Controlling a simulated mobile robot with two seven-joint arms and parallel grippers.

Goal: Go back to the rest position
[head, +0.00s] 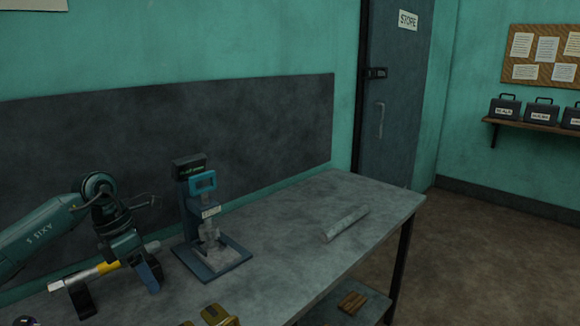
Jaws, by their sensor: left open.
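My left arm comes in from the left, and its gripper (128,256) points down over the left part of the workbench (290,262). The gripper is open. Below and behind it lies a silver rod with a yellow band (107,267), resting across dark supports (76,292). I cannot tell whether the fingers touch the rod. My right gripper is not in view.
A blue press-like stand (208,225) with a small display stands just right of my left gripper. A grey metal strip (345,224) lies farther right. Brownish-yellow items (214,316) sit at the bottom edge. The bench between is clear. A store door (392,100) is behind.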

